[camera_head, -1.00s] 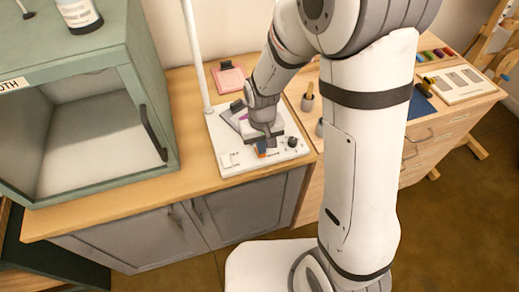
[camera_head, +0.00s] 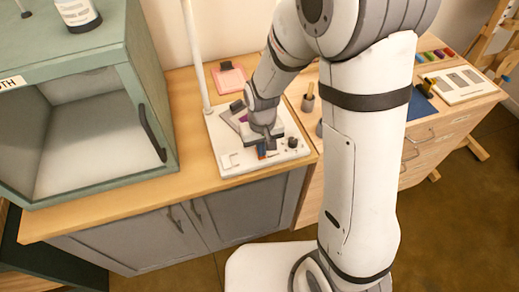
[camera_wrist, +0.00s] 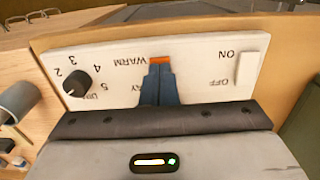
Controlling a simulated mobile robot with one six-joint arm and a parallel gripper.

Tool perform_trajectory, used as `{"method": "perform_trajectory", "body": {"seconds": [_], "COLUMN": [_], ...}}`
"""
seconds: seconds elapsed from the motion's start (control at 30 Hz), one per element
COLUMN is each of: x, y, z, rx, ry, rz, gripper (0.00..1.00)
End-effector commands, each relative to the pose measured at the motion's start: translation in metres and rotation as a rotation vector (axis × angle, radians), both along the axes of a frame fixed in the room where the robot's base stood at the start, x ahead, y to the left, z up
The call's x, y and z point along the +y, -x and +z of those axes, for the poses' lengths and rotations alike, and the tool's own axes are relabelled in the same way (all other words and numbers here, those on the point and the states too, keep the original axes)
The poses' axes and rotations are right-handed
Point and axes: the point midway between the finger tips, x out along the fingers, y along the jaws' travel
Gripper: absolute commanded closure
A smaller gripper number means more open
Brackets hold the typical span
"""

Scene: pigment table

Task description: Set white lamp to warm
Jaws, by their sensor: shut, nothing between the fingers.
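The white lamp's base (camera_head: 228,142) stands on the wooden counter, with its post (camera_head: 195,50) rising at the back left. In the wrist view its front panel (camera_wrist: 205,62) shows upside-down lettering: WARM, a partly hidden DAY, ON and OFF. My gripper (camera_head: 268,150) is shut and empty at the panel; its dark blue fingers (camera_wrist: 160,84) show in the wrist view. A small orange piece (camera_wrist: 160,60) lies right at the fingertips, level with WARM. Whether they touch is unclear. A black dial (camera_wrist: 77,84) with numbers and a white rocker switch (camera_wrist: 247,69) flank it.
A green cabinet (camera_head: 120,50) with an open front stands left of the lamp. A pink-framed piece (camera_head: 229,79) lies behind the base. A pot with a dark-topped tool (camera_head: 308,101) stands to the right. The counter between cabinet and lamp is clear.

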Motion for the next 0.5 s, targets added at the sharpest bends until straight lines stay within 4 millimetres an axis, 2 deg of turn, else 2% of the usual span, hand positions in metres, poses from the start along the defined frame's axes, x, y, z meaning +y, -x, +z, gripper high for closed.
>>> {"method": "perform_trajectory", "body": {"seconds": [0.5], "x": [0.000], "y": [0.000], "z": [0.044], "rx": [-0.001], "ry": [0.000], "rz": [0.000], "gripper": [1.00]}}
